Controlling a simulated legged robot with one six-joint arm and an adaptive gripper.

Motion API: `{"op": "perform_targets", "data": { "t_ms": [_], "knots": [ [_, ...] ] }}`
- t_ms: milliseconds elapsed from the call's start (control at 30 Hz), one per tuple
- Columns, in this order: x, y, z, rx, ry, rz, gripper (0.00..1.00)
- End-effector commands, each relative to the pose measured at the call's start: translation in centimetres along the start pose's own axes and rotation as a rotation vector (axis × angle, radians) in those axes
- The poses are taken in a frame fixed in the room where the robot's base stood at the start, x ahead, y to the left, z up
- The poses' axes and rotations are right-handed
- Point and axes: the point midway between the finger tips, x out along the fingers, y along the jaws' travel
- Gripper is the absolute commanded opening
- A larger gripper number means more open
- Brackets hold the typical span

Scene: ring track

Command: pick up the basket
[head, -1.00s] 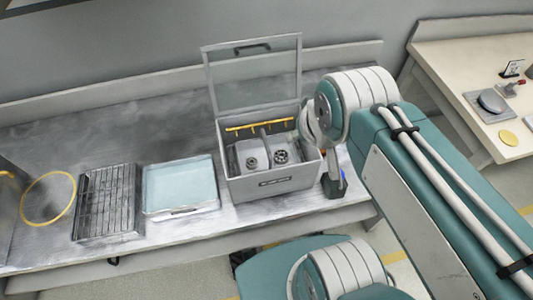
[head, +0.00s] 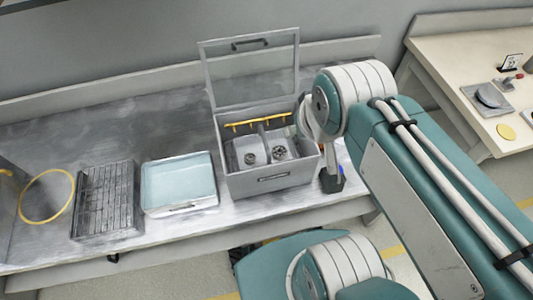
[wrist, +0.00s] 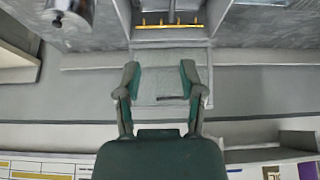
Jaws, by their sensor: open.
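A dark slatted metal rack (head: 104,202), which looks most like the basket, lies flat on the bench at the left in the head view. It is not clearly in the wrist view. My gripper (wrist: 160,78) is open and empty in the wrist view. Its two fingers are spread, with the clear lid (wrist: 171,90) of the grey box behind them. In the head view my wrist is beside the right wall of the grey box (head: 270,184); the fingers are not clear there. The rack is well left of my arm.
The box's clear lid stands up, with a yellow bar (head: 258,123) and two round fittings inside. A pale blue tray (head: 180,182) lies between rack and box. A yellow ring (head: 46,220) is at far left. A second table (head: 463,62) stands right.

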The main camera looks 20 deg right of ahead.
Motion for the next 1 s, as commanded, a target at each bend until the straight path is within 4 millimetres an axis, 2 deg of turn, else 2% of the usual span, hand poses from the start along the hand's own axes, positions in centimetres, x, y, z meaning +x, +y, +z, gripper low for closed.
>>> {"op": "perform_targets", "data": {
  "t_ms": [233, 267, 300, 467, 767, 1000],
  "knots": [
    [0.0, 0.0, 0.0, 0.000, 0.000, 0.000, 0.51],
    [0.0, 0.0, 0.0, 0.000, 0.000, 0.000, 0.59],
    [0.0, 0.0, 0.0, 0.000, -0.002, 0.000, 0.59],
    [1.2, -0.2, -1.0, 0.003, -0.041, -0.002, 0.59],
    [6.5, -0.9, -4.3, 0.016, -0.171, -0.004, 0.59],
    [11.9, -1.8, -5.9, 0.025, -0.277, 0.001, 0.59]
  ]
}}
